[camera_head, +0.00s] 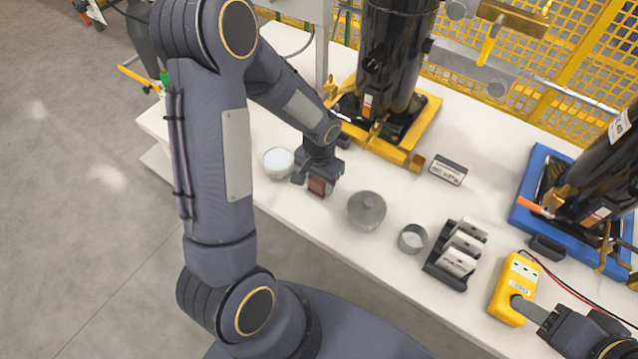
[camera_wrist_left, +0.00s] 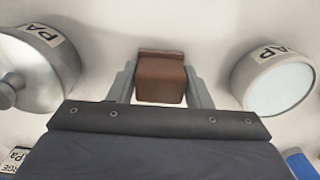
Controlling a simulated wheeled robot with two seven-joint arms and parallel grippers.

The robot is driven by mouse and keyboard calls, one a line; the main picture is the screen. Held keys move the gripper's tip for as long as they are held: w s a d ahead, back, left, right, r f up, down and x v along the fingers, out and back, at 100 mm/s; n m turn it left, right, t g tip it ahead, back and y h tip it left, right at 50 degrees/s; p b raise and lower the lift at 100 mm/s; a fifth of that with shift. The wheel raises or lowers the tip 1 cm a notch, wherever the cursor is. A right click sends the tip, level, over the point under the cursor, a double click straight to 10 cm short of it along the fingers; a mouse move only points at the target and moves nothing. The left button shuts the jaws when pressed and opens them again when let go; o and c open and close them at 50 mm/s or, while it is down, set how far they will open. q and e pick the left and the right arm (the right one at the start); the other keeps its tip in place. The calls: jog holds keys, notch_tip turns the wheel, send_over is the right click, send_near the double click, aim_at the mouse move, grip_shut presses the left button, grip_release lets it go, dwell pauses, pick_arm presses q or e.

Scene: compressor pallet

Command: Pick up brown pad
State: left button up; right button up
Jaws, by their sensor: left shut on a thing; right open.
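The brown pad (camera_head: 317,187) is a small reddish-brown block near the left front part of the white table (camera_head: 300,222). My left gripper (camera_head: 316,184) points down at it and is shut on it. In the left wrist view the brown pad (camera_wrist_left: 161,79) sits between the two grey fingers of the left gripper (camera_wrist_left: 160,85). I cannot tell whether the pad touches the table. My right gripper (camera_head: 525,308) is at the lower right by the yellow meter, open; its fingertips are partly hidden.
A white-filled round container (camera_head: 278,162) stands left of the left gripper and a grey lidded pot (camera_head: 367,209) right of it. Further right are a small cup (camera_head: 412,238), a black rack (camera_head: 447,270) and a yellow meter (camera_head: 514,287). Black cylinders on yellow (camera_head: 425,125) and blue (camera_head: 533,180) bases stand behind.

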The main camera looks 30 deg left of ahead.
pick_arm(q)
jog(key=shift+r, duration=0.15)
jog(key=shift+c, duration=0.4)
jog(key=shift+r, duration=0.25)
notch_tip(320, 180, up, 2)
jog(key=shift+w+r, duration=0.1)
jog(key=shift+r, duration=0.15)
jog(key=s+d+r, duration=0.5)
jog(key=d+r, duration=0.4)
jog(key=d, duration=0.4)
jog(key=shift+r, duration=0.35)
jog(key=shift+d, duration=0.1)
